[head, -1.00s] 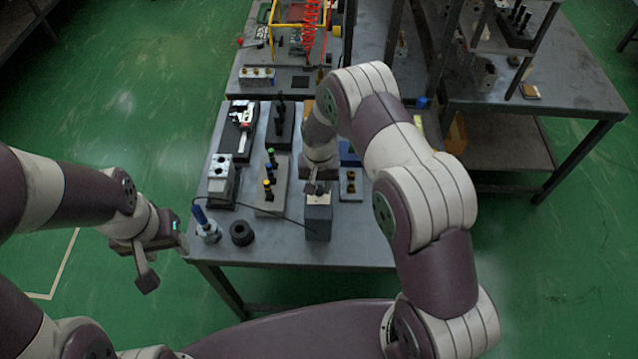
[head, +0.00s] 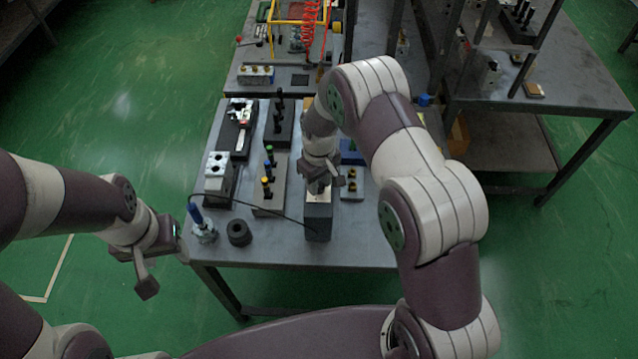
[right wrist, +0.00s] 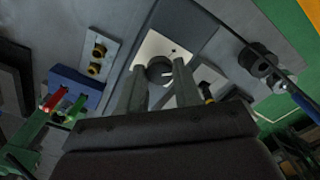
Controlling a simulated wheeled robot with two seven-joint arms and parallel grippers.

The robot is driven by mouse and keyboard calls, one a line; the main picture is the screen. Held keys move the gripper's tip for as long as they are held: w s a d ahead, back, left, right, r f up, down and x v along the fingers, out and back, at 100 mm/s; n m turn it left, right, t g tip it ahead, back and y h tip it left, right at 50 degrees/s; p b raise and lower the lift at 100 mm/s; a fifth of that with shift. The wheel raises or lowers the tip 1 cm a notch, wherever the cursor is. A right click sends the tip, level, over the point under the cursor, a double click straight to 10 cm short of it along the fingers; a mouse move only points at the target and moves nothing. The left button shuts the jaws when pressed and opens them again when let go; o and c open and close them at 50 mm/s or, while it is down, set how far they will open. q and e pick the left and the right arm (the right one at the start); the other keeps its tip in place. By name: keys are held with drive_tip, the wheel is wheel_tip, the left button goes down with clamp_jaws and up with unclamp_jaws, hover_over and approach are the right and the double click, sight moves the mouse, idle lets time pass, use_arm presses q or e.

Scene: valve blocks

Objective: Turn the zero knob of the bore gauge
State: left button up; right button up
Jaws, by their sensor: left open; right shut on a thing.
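The bore gauge readout is a dark grey box (head: 318,222) at the front edge of the table, with a cable running left to a blue-handled probe (head: 203,228). In the right wrist view, the box's pale top plate (right wrist: 178,52) carries a dark round zero knob (right wrist: 159,70) with a light mark. My right gripper (head: 322,188) points down over the box; its two fingers (right wrist: 160,85) are shut on the knob, one on each side. The knob is hidden by the gripper in the head view. My left gripper (head: 148,275) is open and empty, left of the table.
A black ring (head: 239,232) stands between probe and box. Behind are a grey valve block (head: 218,178), a plate with coloured pegs (head: 269,196), a small plate with brass fittings (head: 352,184) and a blue block (head: 351,153). The front right tabletop is clear.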

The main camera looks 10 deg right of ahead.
sight(319, 185)
drive_tip(key=shift+w+n+b, duration=0.1)
drive_tip(key=shift+n+b, duration=0.35)
drive_tip(key=shift+n, duration=1.25)
drive_tip(key=shift+r, duration=0.1)
drive_tip(key=o, duration=1)
drive_tip(key=shift+o, duration=0.2)
drive_tip(key=shift+r, duration=0.25)
wheel_tip(319, 185, up, 12)
drive_tip(key=b, duration=0.3)
